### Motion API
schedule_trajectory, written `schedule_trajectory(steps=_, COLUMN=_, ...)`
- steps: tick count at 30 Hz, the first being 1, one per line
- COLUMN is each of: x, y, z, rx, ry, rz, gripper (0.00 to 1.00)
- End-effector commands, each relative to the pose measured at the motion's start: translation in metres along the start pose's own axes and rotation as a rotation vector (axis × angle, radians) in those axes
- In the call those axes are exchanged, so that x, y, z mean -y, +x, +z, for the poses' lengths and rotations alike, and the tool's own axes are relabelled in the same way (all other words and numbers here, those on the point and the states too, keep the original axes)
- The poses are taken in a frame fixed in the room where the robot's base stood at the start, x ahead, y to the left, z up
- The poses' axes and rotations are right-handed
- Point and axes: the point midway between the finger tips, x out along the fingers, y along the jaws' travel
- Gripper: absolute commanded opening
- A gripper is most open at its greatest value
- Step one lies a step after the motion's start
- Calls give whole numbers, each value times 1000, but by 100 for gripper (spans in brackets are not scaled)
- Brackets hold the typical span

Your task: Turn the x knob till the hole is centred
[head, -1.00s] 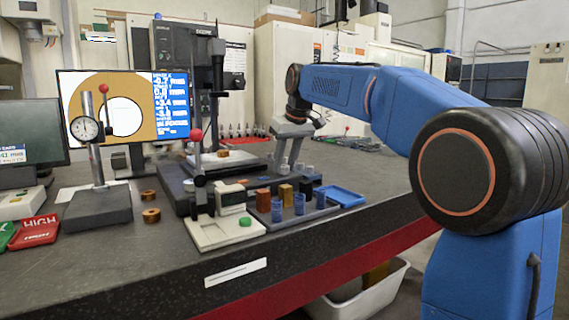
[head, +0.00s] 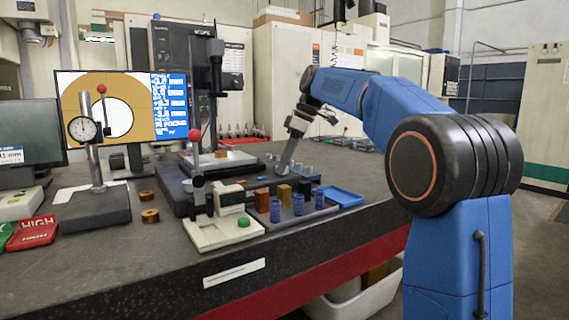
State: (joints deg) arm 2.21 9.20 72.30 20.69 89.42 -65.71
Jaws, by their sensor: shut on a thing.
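The monitor (head: 140,128) at the left shows an orange part with a bright round hole (head: 118,122). The hole sits slightly right of the middle of the picture, partly behind the dial gauge. Blue readout text at its right is too small to read. The measuring scope's stage (head: 222,161) stands at the bench's middle. My gripper (head: 282,170) points down at the right side of the stage, jaws shut on what appears to be the x knob. The knob itself is hidden by the fingers.
A dial gauge stand (head: 97,203) and two brass rings (head: 149,216) are on the left. A red-knobbed post (head: 196,160) stands before the stage.

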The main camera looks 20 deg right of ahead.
Motion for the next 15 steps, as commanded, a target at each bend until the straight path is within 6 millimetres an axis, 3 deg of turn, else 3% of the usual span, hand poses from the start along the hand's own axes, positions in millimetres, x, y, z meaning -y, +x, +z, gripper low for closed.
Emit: schedule_trajectory(steps=15, x=-1, y=-1, z=0, rx=1, ry=-79, rz=-30, gripper=8)
